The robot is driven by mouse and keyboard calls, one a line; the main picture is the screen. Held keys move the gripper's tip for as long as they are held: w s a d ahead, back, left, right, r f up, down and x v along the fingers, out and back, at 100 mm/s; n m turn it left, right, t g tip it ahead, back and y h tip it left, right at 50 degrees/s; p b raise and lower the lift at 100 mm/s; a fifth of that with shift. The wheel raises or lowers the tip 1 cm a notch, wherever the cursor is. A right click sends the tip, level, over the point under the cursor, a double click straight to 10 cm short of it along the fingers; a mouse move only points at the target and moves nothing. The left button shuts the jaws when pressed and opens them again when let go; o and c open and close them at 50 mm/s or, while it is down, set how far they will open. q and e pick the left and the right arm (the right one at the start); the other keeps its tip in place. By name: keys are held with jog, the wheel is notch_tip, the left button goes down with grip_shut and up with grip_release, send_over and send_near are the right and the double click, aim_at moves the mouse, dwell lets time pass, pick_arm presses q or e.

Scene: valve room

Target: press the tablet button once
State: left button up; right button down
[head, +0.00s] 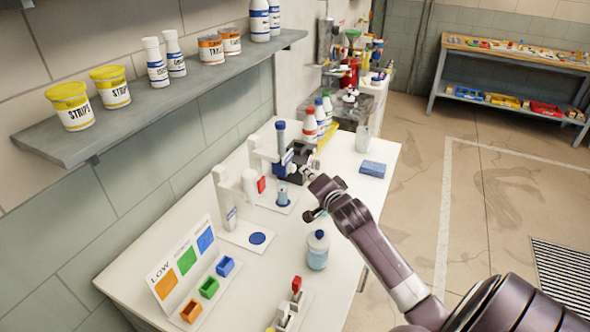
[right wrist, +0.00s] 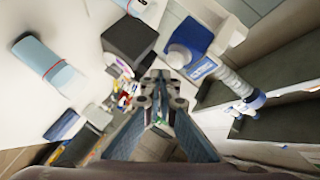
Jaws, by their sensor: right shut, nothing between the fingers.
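My right gripper (head: 307,172) is shut and empty, at the front of a dispenser with a black box (head: 301,154) and a blue-capped upright tube (head: 281,140). In the right wrist view my fingertips (right wrist: 160,84) meet just beside the black box (right wrist: 130,40) and the blue part (right wrist: 190,41) with a lettered label. I cannot make out the button itself, nor whether the fingertips touch anything. My left gripper is out of view.
A second white dispenser (head: 226,186) with a blue pad on its base stands to the left. A clear bottle (head: 318,249) stands below my right forearm. A blue sponge (head: 373,169) lies right. Colour bins (head: 209,287) sit in front. A loaded wall shelf (head: 160,86) overhangs the counter.

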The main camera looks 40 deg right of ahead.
jog(key=shift+w, duration=0.1)
dwell(0.5)
jog(key=shift+w+a, duration=0.2)
jog(key=shift+w, duration=0.1)
jog(key=shift+w+a, duration=0.3)
jog(key=shift+w, duration=0.2)
dwell(1.0)
jog(key=shift+s+p, duration=0.1)
jog(key=shift+p, duration=0.3)
jog(key=shift+s+d+p, duration=0.4)
jog(key=shift+s+d, duration=0.05)
jog(key=shift+s, duration=0.3)
